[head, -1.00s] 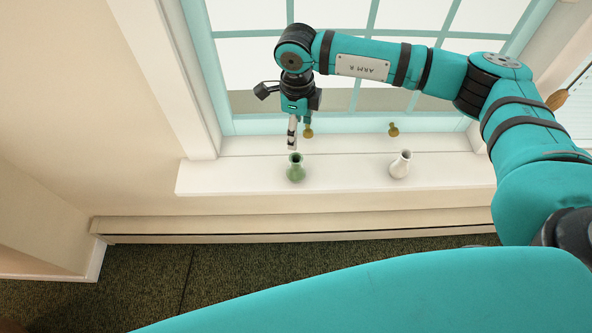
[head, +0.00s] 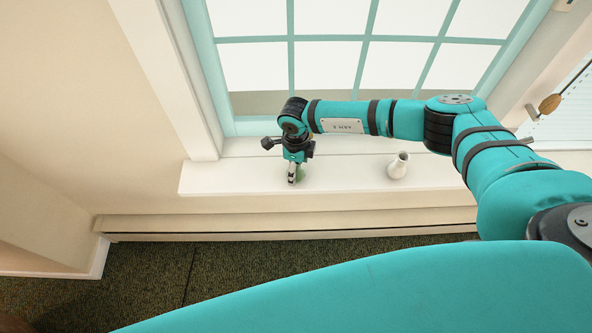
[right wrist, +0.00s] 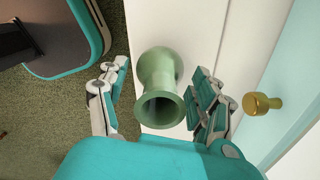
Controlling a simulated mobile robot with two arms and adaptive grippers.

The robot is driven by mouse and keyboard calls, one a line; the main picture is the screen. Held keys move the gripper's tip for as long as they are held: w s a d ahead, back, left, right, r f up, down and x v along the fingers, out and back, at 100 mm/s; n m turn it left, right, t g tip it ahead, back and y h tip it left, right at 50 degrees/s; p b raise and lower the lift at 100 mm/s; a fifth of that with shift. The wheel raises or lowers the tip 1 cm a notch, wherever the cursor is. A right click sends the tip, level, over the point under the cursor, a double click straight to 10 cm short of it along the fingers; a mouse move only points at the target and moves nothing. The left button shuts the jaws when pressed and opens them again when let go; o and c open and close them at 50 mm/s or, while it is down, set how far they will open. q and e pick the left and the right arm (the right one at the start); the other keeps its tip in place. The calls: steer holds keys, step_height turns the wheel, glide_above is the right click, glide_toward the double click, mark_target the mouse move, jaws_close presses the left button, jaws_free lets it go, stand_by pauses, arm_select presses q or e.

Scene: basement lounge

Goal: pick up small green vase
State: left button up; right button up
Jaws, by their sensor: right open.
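The small green vase (head: 301,174) stands on the white window sill, mostly hidden behind my right gripper (head: 293,176) in the head view. In the right wrist view the green vase (right wrist: 160,88) shows its round open mouth and narrow neck. My right gripper (right wrist: 162,72) is open, with one finger on each side of the vase. A gap shows between the left finger and the vase; the right finger is close to its rim, and I cannot tell if it touches. My left gripper is not in view.
A small white vase (head: 398,166) stands to the right on the sill (head: 345,178). A brass knob (right wrist: 262,103) sits on the window side, right of the gripper. The window frame rises behind the sill. The sill is clear left of the green vase.

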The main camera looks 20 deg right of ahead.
steer(key=shift+f, duration=0.35)
steer(key=c, duration=1.3)
steer(key=shift+r, duration=0.15)
